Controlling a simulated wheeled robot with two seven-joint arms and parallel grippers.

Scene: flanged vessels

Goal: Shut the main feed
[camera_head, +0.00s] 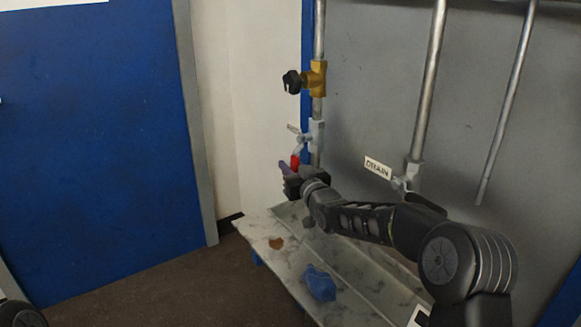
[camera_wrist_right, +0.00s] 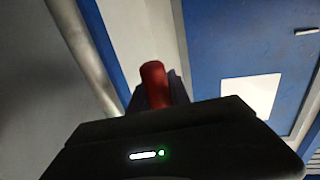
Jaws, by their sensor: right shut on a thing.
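A grey valve (camera_head: 316,132) sits low on the left pipe, with a lever ending in a red grip (camera_head: 295,161). A small tag (camera_head: 294,129) beside it is too edge-on to read. My right gripper (camera_head: 291,168) is at the red grip and shut on it. In the right wrist view the red grip (camera_wrist_right: 154,82) stands up between the dark fingers. The gripper hides the lower part of the grip. My left gripper is not in view.
A yellow valve (camera_head: 317,78) with a black knob (camera_head: 292,82) is higher on the same pipe. A "DRAIN" sign (camera_head: 378,168) marks a valve (camera_head: 413,176) on the middle pipe. A blue cloth-like thing (camera_head: 319,283) lies on the marbled bench (camera_head: 285,258) below my right arm.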

